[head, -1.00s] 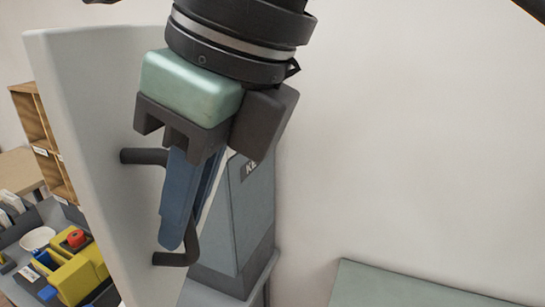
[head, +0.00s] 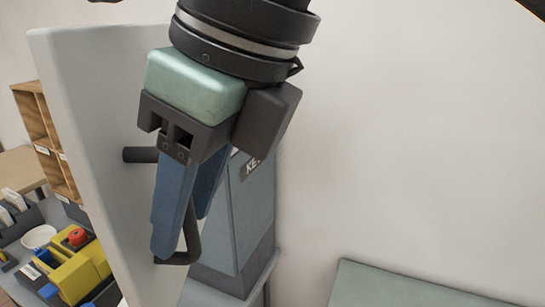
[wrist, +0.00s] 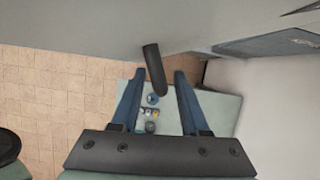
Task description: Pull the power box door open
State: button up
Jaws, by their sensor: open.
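The power box door is a pale grey panel (head: 88,130) standing out from the wall on the left in the head view; it spans the top of the wrist view (wrist: 150,25). Its dark bar handle (head: 193,238) is on the face toward my gripper, its middle hidden behind the fingers. My gripper (head: 184,240) is open, with blue fingers pointing down at the handle. In the wrist view the handle (wrist: 154,70) shows between the fingertips, with gaps on both sides. I cannot tell whether a finger touches it.
A grey box with a label (head: 250,205) stands behind the gripper. At the left are a wooden shelf (head: 32,115) and a counter with yellow and red items (head: 75,270). A pale green surface (head: 410,285) lies at lower right. The wall at right is bare.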

jog(key=p+v, duration=1)
jog(key=v, duration=0.3)
